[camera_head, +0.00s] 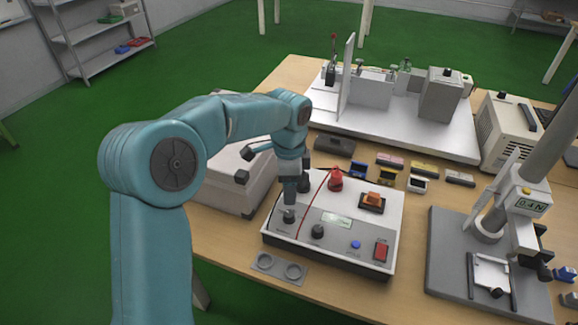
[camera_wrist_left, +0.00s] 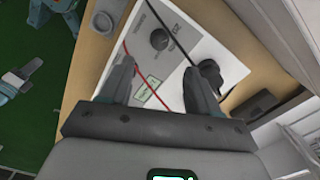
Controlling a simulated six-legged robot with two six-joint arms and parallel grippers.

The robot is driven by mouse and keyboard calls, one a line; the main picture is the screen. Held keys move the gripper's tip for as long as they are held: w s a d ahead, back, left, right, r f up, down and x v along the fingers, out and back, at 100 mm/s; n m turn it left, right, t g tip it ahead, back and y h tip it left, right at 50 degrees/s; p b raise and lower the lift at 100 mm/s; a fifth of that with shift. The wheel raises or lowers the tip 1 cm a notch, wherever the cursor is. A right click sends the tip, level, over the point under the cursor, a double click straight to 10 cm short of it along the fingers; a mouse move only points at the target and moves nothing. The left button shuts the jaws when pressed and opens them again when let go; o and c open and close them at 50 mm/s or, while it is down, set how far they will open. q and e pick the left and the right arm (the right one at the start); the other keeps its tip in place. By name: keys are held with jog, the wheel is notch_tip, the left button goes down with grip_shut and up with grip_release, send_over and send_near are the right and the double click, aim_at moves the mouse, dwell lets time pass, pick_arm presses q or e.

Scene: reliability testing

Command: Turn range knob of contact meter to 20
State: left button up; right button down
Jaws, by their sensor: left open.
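The contact meter (camera_head: 345,250) is a white box with a sloped top panel on the table, bearing a small display (camera_head: 336,220). Two dark knobs show on it, a left knob (camera_head: 289,215) and a middle knob (camera_head: 317,231); their labels are too small to read, so I cannot tell which is the range knob. My left gripper (camera_head: 290,195) points down just above the left knob. In the left wrist view its fingers (camera_wrist_left: 158,66) are apart and empty, with a round dark knob (camera_wrist_left: 159,39) ahead between them. My right gripper is not in view.
A red cable (camera_head: 308,209) crosses the panel, and a black cable (camera_wrist_left: 174,35) passes near my fingers. A grey two-ring plate (camera_head: 278,269) lies in front; a force stand (camera_head: 445,265) stands right.

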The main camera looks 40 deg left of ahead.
pick_arm(q)
notch_tip(320, 180, up, 6)
jog(key=shift+s+r, duration=0.1)
dwell(0.7)
